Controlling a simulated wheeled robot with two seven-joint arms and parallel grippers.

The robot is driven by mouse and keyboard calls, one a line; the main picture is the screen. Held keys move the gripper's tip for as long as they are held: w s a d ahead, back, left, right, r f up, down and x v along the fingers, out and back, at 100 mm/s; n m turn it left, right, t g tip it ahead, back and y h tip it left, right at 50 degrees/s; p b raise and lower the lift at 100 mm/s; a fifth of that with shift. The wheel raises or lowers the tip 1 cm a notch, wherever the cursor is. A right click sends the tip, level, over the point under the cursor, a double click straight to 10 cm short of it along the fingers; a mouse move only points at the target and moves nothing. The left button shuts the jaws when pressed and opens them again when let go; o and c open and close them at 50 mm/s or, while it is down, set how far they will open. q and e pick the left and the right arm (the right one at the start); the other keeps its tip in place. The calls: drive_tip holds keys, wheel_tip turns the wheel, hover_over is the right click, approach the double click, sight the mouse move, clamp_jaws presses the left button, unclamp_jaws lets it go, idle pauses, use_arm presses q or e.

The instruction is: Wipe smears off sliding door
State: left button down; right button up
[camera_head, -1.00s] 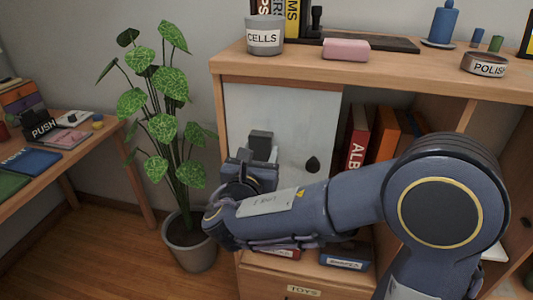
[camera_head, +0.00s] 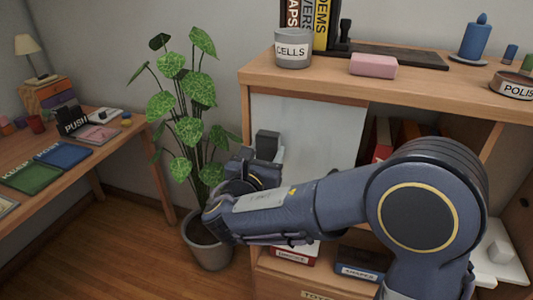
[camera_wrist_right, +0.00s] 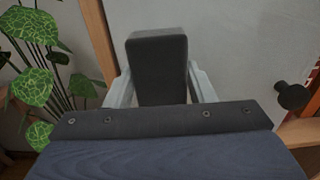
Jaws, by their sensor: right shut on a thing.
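The pale grey sliding door (camera_head: 325,125) covers the left part of the wooden shelf unit; it also fills much of the right wrist view (camera_wrist_right: 235,45). My right gripper (camera_head: 266,160) is in front of the door's left edge, shut on a dark grey block (camera_head: 267,142). In the right wrist view the block (camera_wrist_right: 158,68) stands between the two light fingers, before the door. I cannot tell whether it touches the door. A black knob (camera_wrist_right: 292,96) sits on the door at right. I make out no clear smears; my arm hides the lower door. My left gripper is not in view.
A potted plant (camera_head: 185,110) stands close to the left of my right gripper. The shelf top (camera_head: 430,85) holds a cup, pink block and blue candle. A desk (camera_head: 110,145) stands at far left. Books and boxes fill the open shelves.

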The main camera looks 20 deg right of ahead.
sight(303, 151)
drive_tip(key=shift+s+d, duration=0.45)
drive_tip(key=shift+d, duration=0.3)
drive_tip(key=shift+s+d, duration=0.6)
drive_tip(key=shift+d, duration=0.25)
drive_tip(key=shift+s+d, duration=0.6)
drive_tip(key=shift+d, duration=0.3)
drive_tip(key=shift+s+d, duration=0.6)
drive_tip(key=shift+d, duration=0.25)
drive_tip(key=shift+a, duration=0.1)
drive_tip(key=shift+p+v, duration=0.3)
drive_tip(key=shift+v, duration=2.65)
drive_tip(key=v, duration=0.3)
